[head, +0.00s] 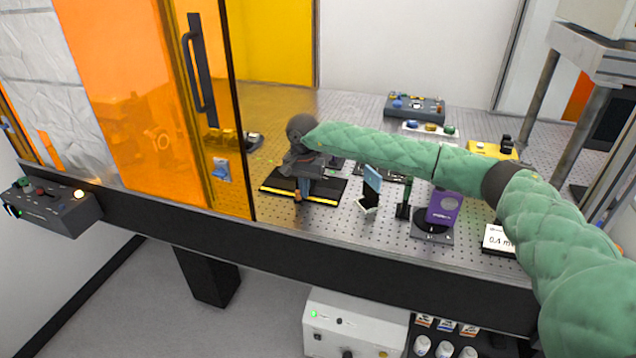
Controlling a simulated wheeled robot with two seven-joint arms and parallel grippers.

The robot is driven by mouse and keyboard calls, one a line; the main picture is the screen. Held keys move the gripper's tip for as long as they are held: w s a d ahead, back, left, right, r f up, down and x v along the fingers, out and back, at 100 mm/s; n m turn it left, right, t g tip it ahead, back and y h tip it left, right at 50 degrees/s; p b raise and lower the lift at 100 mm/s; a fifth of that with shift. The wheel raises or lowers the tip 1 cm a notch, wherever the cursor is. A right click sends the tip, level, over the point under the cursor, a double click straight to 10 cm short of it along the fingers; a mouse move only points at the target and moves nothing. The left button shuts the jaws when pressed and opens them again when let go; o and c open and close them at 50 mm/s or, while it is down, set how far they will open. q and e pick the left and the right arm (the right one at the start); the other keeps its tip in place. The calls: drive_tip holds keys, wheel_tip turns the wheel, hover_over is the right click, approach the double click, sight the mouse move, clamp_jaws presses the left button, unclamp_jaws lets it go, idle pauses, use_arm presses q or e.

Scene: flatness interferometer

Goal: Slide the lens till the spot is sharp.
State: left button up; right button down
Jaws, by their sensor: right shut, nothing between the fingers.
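My right arm, in a green padded sleeve, reaches in from the right across the optical table. Its dark gripper (297,187) points down over a black rail plate (325,197) with yellow-striped edges. The gripper is shut and empty. A small blue-grey post and a copper-coloured piece show right at the fingertips; I cannot tell whether the fingers touch them. The lens is not clearly visible and may be hidden behind the gripper and wrist. I cannot make out the light spot. My left gripper is out of view.
An orange see-through door (150,100) with a black handle stands left of the gripper. Right of the rail are a tilted blue plate (373,179), a purple box (443,207) on a dark round base, and a white meter (497,239). A grey control box (415,106) stands behind.

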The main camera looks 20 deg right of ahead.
drive_tip(key=shift+s+d+f, duration=0.1)
drive_tip(key=shift+s+d, duration=0.05)
drive_tip(key=shift+d, duration=0.05)
drive_tip(key=shift+s+d+b, duration=0.15)
drive_tip(key=shift+d+b, duration=0.1)
drive_tip(key=shift+b, duration=0.15)
drive_tip(key=shift+r, duration=0.25)
wheel_tip(320, 180, up, 9)
drive_tip(key=shift+f, duration=0.15)
idle(0.9)
